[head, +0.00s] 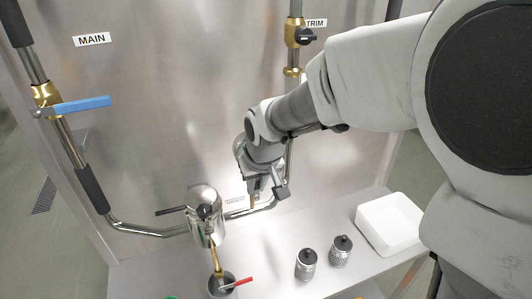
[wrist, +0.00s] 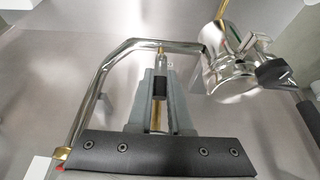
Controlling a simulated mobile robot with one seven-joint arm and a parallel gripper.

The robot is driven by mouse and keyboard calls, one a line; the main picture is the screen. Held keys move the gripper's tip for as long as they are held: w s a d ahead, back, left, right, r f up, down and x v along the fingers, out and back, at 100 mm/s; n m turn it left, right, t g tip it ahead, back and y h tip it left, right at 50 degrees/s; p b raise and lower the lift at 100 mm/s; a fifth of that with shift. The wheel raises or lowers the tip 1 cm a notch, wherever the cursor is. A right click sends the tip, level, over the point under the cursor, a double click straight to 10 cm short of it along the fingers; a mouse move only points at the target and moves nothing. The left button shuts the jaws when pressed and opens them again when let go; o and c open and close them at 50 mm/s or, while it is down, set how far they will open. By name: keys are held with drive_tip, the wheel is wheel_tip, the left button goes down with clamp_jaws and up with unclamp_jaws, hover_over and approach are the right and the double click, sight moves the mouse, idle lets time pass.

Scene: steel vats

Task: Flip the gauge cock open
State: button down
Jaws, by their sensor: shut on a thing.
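My gripper (head: 257,194) is low in front of the steel back panel, at the bent steel pipe right of the vat. In the wrist view my gripper (wrist: 159,84) has its grey fingers closed on a small upright fitting with a black sleeve and brass parts, which I take to be the gauge cock (wrist: 160,49).
Two knurled canisters (head: 307,265) and a white tray (head: 391,224) stand to the right. A blue-handled MAIN valve (head: 82,105) and black-knobbed TRIM valve (head: 305,37) are above.

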drive_tip(key=c, duration=0.8)
unclamp_jaws()
drive_tip(key=shift+c, duration=0.2)
drive_tip(key=v, duration=1.7)
drive_tip(key=shift+s+r+b, duration=0.15)
drive_tip(key=shift+b, duration=0.2)
drive_tip(key=shift+d, duration=0.1)
drive_tip(key=s+d+f+m+h, duration=0.1)
drive_tip(key=s+d+f+m, duration=0.1)
drive_tip(key=s+d, duration=0.4)
drive_tip(key=s+d+f+m+t, duration=0.1)
drive_tip(key=s+d+f+m, duration=0.2)
drive_tip(key=s+d, duration=0.4)
drive_tip(key=d+f, duration=0.1)
drive_tip(key=d, duration=0.4)
drive_tip(key=shift+s+f+t+h, duration=0.25)
drive_tip(key=shift+f+t+h, duration=0.05)
drive_tip(key=shift+f+h, duration=0.1)
